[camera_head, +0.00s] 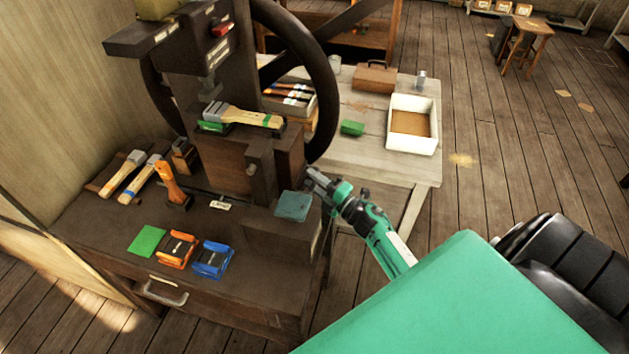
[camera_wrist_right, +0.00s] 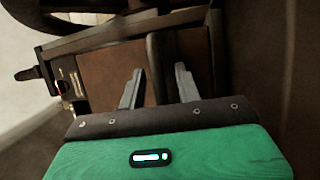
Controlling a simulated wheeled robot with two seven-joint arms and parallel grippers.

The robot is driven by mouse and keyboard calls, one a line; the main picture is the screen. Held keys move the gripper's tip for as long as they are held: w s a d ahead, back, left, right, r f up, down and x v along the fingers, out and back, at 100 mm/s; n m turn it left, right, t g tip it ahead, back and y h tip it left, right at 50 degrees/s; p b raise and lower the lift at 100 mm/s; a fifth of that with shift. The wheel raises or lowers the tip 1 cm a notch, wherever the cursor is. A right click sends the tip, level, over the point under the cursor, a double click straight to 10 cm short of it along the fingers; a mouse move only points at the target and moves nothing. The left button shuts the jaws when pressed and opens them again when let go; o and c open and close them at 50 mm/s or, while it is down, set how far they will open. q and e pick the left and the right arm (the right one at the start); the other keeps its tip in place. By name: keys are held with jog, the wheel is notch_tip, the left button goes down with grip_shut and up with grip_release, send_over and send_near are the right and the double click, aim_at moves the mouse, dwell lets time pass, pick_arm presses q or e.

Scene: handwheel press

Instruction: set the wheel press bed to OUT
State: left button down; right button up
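The dark wheel press (camera_head: 215,60) stands on a brown bench, with a large black handwheel (camera_head: 322,80) on its right side. A wooden brush with a green part lies on a dark ledge in the press; I cannot tell whether this ledge is the bed. A small pale label (camera_head: 220,205) sits low at the front, too small to read. My right gripper (camera_head: 313,180) is beside the press's right side, below the wheel. My left gripper is not in view.
A white table (camera_head: 372,145) behind holds a white tray (camera_head: 411,148). Open floor lies to the right.

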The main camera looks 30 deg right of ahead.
grip_shut()
